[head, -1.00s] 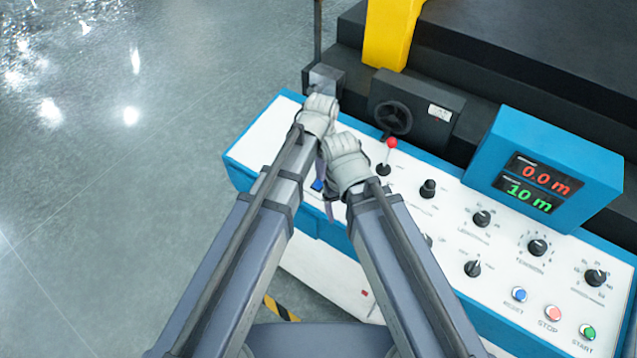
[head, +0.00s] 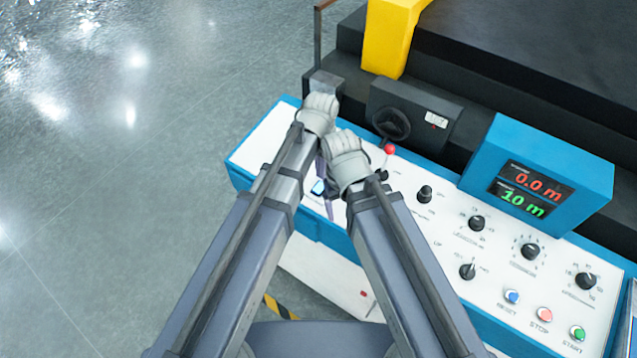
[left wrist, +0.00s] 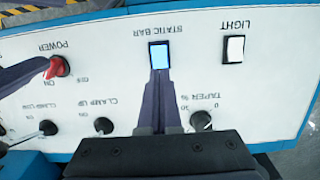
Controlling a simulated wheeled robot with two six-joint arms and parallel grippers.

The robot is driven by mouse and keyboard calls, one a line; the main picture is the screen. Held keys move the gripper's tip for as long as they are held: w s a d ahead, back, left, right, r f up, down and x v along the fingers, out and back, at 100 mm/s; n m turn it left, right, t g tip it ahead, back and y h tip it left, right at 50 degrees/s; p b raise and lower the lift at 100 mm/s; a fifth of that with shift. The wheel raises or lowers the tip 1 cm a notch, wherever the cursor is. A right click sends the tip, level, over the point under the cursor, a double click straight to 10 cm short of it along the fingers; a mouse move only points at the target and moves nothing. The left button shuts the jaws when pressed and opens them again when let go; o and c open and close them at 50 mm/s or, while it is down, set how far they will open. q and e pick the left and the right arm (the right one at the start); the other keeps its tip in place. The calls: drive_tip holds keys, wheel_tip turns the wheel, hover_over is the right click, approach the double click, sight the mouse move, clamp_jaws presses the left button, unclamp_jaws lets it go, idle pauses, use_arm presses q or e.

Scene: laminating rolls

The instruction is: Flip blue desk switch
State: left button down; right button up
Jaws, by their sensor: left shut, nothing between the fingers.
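The blue desk switch (head: 318,187) sits on the white panel (head: 265,140) and shows light blue, partly beside my fingers. In the left wrist view the same switch (left wrist: 159,55), marked STATIC BAR, glows cyan. My left gripper (left wrist: 159,78) is shut and empty, its narrow tips at the switch's lower edge in that view; whether they touch it I cannot tell. In the head view the left gripper (head: 321,172) is mostly hidden by its wrist. My right gripper (head: 330,206) is close beside it, its jaws too hidden to read.
In the left wrist view a white LIGHT switch (left wrist: 233,48) and a red POWER knob (left wrist: 57,67) flank the blue switch. Open floor lies left.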

drive_tip(key=shift+r+p, duration=1.35)
drive_tip(key=shift+r, duration=0.3)
